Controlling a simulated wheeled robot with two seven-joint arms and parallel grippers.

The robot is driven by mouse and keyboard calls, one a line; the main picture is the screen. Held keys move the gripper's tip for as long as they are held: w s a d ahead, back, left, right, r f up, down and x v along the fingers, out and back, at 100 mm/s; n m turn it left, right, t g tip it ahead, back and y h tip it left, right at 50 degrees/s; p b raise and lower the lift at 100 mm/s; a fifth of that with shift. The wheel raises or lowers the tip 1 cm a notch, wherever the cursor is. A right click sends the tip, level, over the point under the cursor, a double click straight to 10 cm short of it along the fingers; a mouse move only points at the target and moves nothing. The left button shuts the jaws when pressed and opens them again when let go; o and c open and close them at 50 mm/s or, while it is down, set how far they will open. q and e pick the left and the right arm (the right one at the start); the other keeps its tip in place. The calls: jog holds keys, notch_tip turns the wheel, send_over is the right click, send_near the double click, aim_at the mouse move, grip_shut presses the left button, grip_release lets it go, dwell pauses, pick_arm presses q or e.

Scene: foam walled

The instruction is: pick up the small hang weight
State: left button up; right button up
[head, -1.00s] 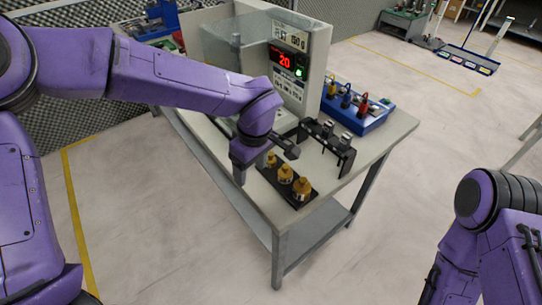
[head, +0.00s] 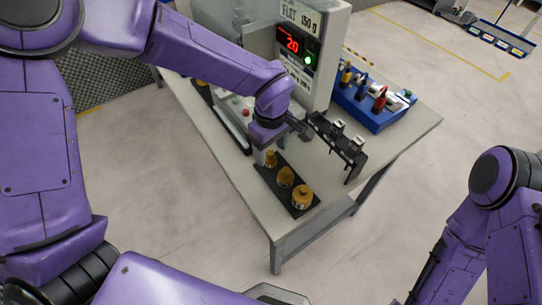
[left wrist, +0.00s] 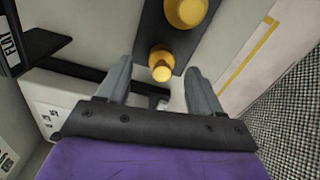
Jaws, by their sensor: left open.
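The smallest brass weight (head: 271,158) stands at the back end of a black tray (head: 277,189), in line with a medium (head: 285,177) and a large brass weight (head: 302,196). My left gripper (head: 262,158) is open and right beside the smallest weight, partly hidden by its own wrist. In the left wrist view the left gripper (left wrist: 157,70) has its fingers apart, with the small brass weight (left wrist: 161,64) between the tips. A larger brass weight (left wrist: 185,12) shows past it. I cannot tell whether the fingers touch the weight. My right gripper is not in view.
A black rack (head: 338,138) with silver pieces stands right of the tray. A blue holder (head: 375,110) with coloured items is behind it. A display unit (head: 309,60) reading 20 stands at the back of the table (head: 410,130). The table's front edge is close to the tray.

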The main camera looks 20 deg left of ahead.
aim_at(270, 152)
pick_arm(q)
notch_tip(270, 152, down, 3)
jog(key=shift+s, duration=0.1)
grip_shut()
jog(key=shift+r, duration=0.1)
